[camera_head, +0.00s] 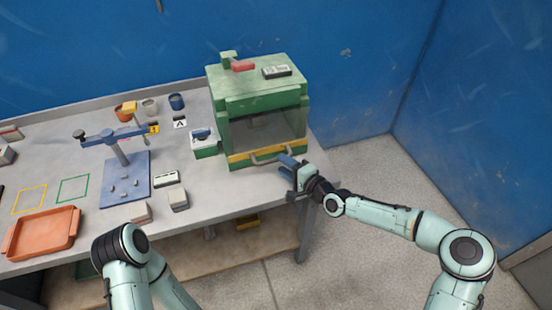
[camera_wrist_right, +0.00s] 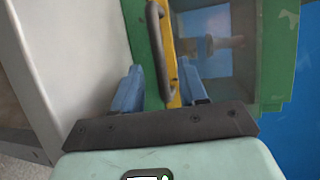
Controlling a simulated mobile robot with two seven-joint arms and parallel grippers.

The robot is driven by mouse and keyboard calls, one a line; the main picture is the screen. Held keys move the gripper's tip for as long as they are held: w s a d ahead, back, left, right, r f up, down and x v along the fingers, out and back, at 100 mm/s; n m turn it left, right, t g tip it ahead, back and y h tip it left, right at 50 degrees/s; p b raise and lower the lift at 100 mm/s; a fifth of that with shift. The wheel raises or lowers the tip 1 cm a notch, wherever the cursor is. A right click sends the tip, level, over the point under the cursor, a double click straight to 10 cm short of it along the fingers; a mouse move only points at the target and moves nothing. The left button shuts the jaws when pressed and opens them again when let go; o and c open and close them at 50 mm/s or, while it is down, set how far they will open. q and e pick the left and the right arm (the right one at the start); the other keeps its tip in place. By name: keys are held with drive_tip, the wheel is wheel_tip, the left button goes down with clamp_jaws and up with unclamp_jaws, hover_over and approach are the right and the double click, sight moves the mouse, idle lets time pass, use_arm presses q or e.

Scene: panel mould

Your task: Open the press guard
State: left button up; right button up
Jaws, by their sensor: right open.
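The green press (camera_head: 255,105) stands at the right end of the workbench. Its clear guard (camera_head: 265,128) is down over the front, with a yellow strip (camera_head: 240,159) along its lower edge. A grey bar handle (camera_head: 268,157) is on that strip; it also shows in the right wrist view (camera_wrist_right: 160,45). My right gripper (camera_head: 287,163) is at the right end of the handle. In the right wrist view its blue fingers (camera_wrist_right: 160,86) are apart, one on each side of the handle's near end. I cannot tell whether they touch it. My left gripper is out of view.
A blue stand (camera_head: 123,178), a small green-and-white box (camera_head: 204,141) and an orange tray (camera_head: 42,233) are on the bench (camera_head: 220,196) left of the press. A red lever (camera_head: 243,65) is on top of the press. Open floor lies right of the bench.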

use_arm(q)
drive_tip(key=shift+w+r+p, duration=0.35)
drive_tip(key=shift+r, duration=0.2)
use_arm(e)
drive_tip(key=shift+x, duration=2.35)
